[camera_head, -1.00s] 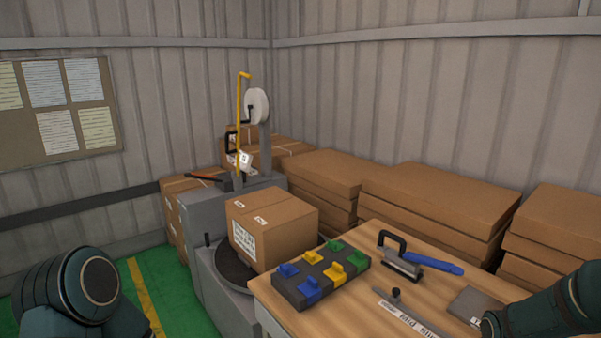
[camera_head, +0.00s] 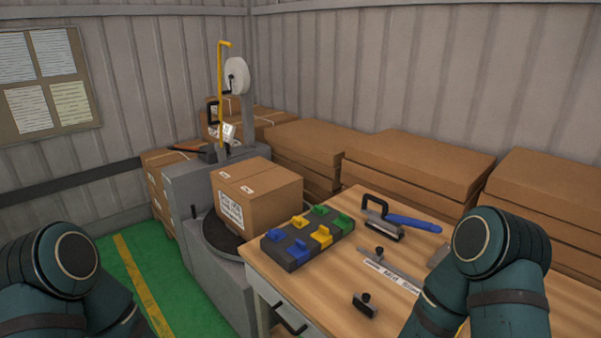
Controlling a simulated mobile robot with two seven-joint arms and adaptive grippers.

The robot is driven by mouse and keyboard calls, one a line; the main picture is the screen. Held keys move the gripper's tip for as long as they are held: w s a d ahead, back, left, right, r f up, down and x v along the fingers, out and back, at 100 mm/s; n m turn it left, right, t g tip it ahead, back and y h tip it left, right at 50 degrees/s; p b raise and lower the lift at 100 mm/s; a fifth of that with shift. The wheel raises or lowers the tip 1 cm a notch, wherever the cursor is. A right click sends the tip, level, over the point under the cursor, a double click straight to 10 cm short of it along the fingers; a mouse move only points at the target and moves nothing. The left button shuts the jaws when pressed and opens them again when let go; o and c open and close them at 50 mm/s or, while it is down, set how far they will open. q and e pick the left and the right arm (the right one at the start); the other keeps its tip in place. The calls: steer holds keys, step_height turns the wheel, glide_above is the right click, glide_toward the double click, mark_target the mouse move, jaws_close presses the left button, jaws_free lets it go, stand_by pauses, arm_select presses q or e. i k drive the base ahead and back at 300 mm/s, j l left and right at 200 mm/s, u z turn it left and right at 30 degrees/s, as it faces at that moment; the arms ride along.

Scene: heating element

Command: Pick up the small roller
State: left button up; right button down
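On the wooden table (camera_head: 300,290), a tool with a black looped handle and a grey metal lower part (camera_head: 383,229) stands near the far edge. A blue handle (camera_head: 415,223) lies against it, pointing right. A small dark block with a black knob (camera_head: 366,304) sits near the front of the table. I cannot tell for sure which of these is the small roller. My two dark green arms show at the lower left and lower right, but neither gripper is in view.
A dark tray with blue, yellow and green pieces (camera_head: 290,262) sits at the table's left. A labelled metal strip with a knob (camera_head: 395,275) lies mid-table. A cardboard box (camera_head: 270,205) stands on a round platform beside the table. My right arm covers part of the table's right side.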

mark_target(362, 302)
steer(key=z, duration=1.7)
steer(key=i+j+u, duration=0.1)
steer(key=u, duration=0.4)
steer(key=i+j+u, duration=0.1)
steer(key=u, duration=0.4)
steer(key=i+j, duration=0.1)
steer(key=j, duration=0.5)
steer(key=i+j, duration=0.15)
steer(key=j, duration=0.15)
steer(key=i+j+z, duration=0.15)
steer(key=j, duration=0.3)
steer(key=j+z, duration=0.1)
steer(key=j, duration=0.35)
steer(key=i, duration=0.05)
